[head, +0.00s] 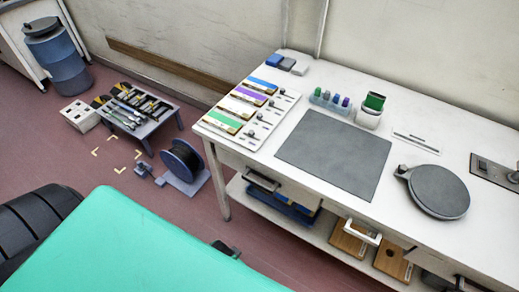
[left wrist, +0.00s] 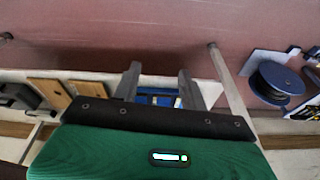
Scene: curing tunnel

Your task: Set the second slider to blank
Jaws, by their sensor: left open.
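A white slider panel (head: 262,122) lies at the left end of the white workbench (head: 405,225). It carries blue, purple, white and green strips, each in its own row with a small dark knob to its right. The purple strip (head: 258,87) is second from the back. Its knob (head: 271,104) is small, and I cannot read any labels or tell its setting. My left gripper (left wrist: 160,75) shows in the left wrist view with its two grey fingers apart and nothing between them. It is away from the panel, which that view does not show. My right gripper is not in view.
A dark mat (head: 336,153) lies right of the panel, with a tray of coloured bottles (head: 330,103) behind it. A blue bin (head: 292,209) and wooden boxes sit on the lower shelf. A cable reel (head: 183,161) stands on the floor near the bench's left leg.

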